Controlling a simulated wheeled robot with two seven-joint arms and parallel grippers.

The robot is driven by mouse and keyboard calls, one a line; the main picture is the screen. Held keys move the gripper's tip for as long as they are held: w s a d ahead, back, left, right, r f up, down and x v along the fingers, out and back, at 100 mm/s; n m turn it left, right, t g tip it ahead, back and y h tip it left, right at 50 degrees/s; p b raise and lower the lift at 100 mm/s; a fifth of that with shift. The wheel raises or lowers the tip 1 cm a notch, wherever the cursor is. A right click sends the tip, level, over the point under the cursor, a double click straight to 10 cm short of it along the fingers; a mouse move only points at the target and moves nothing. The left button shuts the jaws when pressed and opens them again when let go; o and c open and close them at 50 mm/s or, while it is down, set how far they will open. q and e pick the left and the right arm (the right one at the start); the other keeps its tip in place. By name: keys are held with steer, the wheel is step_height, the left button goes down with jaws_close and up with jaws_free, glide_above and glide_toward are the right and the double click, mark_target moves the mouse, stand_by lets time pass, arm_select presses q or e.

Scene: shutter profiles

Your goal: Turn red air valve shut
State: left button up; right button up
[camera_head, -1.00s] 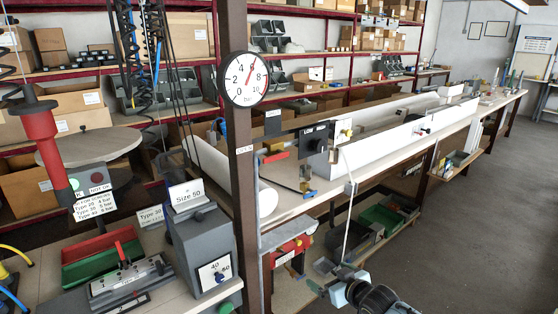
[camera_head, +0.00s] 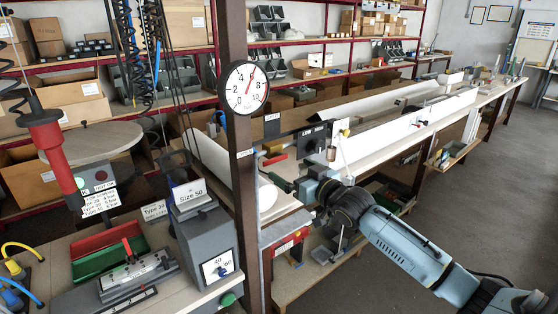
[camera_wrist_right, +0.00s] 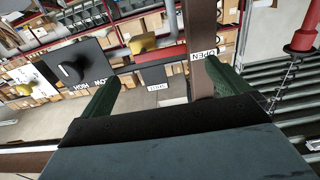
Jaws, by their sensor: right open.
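The red valve handle (camera_head: 273,159) sits beside the brown post, just right of the OPEN label (camera_head: 245,153). In the right wrist view the red handle (camera_wrist_right: 165,52) lies across the gap beyond my fingertips, with a yellow part at its left end. My right gripper (camera_head: 284,184) is close below and in front of the handle in the head view. In the right wrist view its two dark green fingers (camera_wrist_right: 163,70) are spread, with nothing held between them. Whether a finger touches the handle cannot be told. My left gripper is out of view.
The brown post (camera_head: 237,180) with a round gauge (camera_head: 246,87) stands close left of the valve. A dark panel with a knob and HIGH and LOW labels (camera_wrist_right: 80,63) is near one finger. A long workbench (camera_head: 400,132) runs back right; the floor at right is clear.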

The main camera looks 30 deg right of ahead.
mark_target(276, 160)
steer(key=shift+w+a+p, duration=0.15)
steer(key=shift+w, duration=1.55)
steer(key=shift+w+a+p, duration=0.15)
steer(key=shift+w, duration=1.5)
steer(key=shift+c, duration=0.3)
steer(key=c, duration=1.3)
